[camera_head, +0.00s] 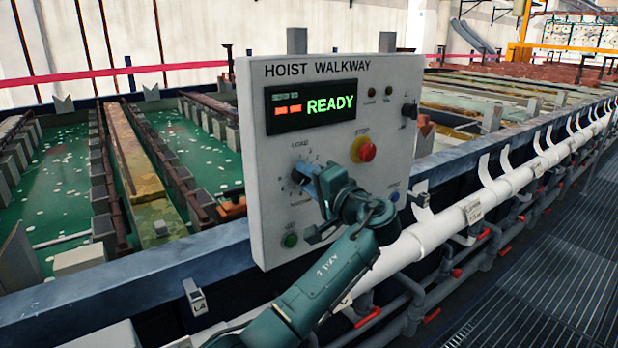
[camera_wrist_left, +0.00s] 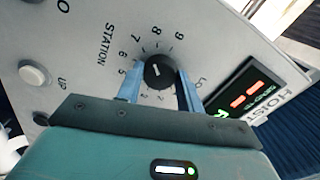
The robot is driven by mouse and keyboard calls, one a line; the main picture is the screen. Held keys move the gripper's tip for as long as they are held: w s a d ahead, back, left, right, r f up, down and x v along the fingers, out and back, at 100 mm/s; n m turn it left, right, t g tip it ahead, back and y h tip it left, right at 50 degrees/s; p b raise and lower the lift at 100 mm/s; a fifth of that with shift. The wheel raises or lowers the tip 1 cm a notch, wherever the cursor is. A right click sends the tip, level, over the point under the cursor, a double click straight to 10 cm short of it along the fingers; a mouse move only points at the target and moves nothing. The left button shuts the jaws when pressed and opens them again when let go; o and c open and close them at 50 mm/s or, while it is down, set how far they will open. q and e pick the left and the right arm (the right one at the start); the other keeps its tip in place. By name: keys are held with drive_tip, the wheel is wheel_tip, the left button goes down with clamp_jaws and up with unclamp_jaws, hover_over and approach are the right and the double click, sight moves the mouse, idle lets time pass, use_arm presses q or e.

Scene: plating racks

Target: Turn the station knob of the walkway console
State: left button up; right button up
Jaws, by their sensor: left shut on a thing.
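The grey walkway console (camera_head: 340,105) is headed HOIST WALKWAY. Its display (camera_head: 312,106) shows green READY beside two red dashes. My left gripper (camera_head: 308,180) is at the station dial, and its hand and fingers hide most of the knob in the head view. In the left wrist view, the round black station knob (camera_wrist_left: 159,71) has a white mark and a ring of numbers, with 5 to 9 readable. The blue fingers of the left gripper (camera_wrist_left: 160,88) sit on both sides of it, shut on it. My right gripper is not in view.
A red stop button (camera_head: 367,152) on a yellow base sits right of the dial. Green tanks (camera_head: 60,170) lie behind, a white pipe (camera_head: 510,185) and grated walkway (camera_head: 560,290) to the right.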

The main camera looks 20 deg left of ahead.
use_arm(q)
drive_tip(key=m, duration=0.4)
drive_tip(key=shift+m, duration=0.4)
drive_tip(key=m, duration=0.4)
idle(0.4)
drive_tip(key=o, duration=1)
drive_tip(key=shift+r, duration=0.1)
drive_tip(key=shift+d, duration=0.1)
drive_tip(key=b+v, duration=0.3)
drive_tip(key=v, duration=1)
drive_tip(key=shift+s, duration=0.1)
